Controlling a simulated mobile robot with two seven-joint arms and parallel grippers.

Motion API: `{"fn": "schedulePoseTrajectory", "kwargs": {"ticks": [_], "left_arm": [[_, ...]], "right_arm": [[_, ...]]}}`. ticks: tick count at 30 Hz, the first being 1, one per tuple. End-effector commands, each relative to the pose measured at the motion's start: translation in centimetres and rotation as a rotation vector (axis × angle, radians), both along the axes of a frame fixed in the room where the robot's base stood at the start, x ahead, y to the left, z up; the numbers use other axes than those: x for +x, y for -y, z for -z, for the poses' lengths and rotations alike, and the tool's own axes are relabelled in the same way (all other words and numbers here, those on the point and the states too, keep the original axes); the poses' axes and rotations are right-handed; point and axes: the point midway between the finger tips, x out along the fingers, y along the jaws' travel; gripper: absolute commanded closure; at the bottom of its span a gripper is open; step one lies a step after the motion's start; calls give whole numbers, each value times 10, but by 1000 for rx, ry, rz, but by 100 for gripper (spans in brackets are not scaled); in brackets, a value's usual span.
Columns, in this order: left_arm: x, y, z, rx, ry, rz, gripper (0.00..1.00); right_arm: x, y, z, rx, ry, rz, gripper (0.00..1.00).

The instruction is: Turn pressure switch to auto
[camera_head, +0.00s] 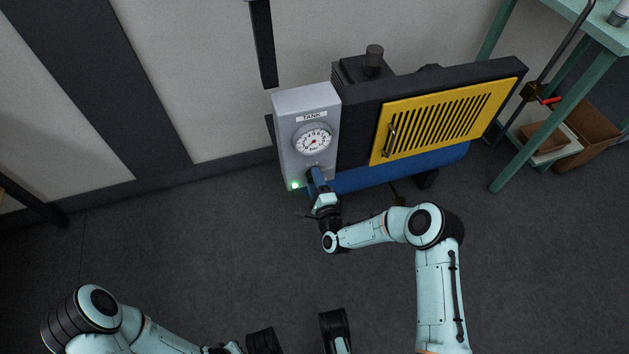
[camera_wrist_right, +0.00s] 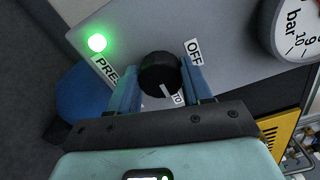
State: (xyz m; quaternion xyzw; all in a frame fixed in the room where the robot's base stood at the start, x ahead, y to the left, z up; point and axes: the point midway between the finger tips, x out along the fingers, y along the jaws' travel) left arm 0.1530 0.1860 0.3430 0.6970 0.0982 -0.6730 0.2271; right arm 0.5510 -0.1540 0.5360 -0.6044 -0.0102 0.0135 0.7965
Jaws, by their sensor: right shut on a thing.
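The pressure switch is a round black knob (camera_wrist_right: 160,73) on the lower part of the grey tank control panel (camera_head: 291,113). My right gripper (camera_head: 316,181) reaches up to it in the head view. In the right wrist view the blue fingers of that gripper (camera_wrist_right: 162,82) are shut on the knob, one on each side. The knob's white pointer line points down, toward a partly hidden label ending in "TO". An "OFF" label (camera_wrist_right: 193,46) sits up and right of the knob.
A lit green lamp (camera_wrist_right: 97,43) and a TANK gauge (camera_head: 312,139) are on the panel. Beside it are a yellow louvred cover (camera_head: 443,119) and a blue tank (camera_head: 400,168). A green table (camera_head: 600,25) stands right. The floor (camera_head: 190,240) at left is clear.

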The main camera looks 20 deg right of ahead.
Motion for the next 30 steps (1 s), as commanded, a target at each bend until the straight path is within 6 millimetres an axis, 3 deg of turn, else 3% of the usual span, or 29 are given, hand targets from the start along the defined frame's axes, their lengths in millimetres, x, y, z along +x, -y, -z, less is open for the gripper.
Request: {"fn": "schedulePoseTrajectory", "kwargs": {"ticks": [11, 12, 14, 24, 30], "left_arm": [[-1, 0, 0, 0, -2, 0, 100], [-1, 0, 0, 0, -2, 0, 100], [-1, 0, 0, 0, -2, 0, 100], [1, 0, -1, 0, 2, 1, 100], [16, 2, -16, 3, 55, 5, 100]], "right_arm": [[-1, -2, 0, 9, -1, -3, 81], [-1, -2, 0, 9, -1, -3, 41], [0, -2, 0, 8, 0, -3, 25], [-3, -1, 0, 6, -2, -2, 25], [-31, 1, -1, 7, -5, -1, 25]]}}
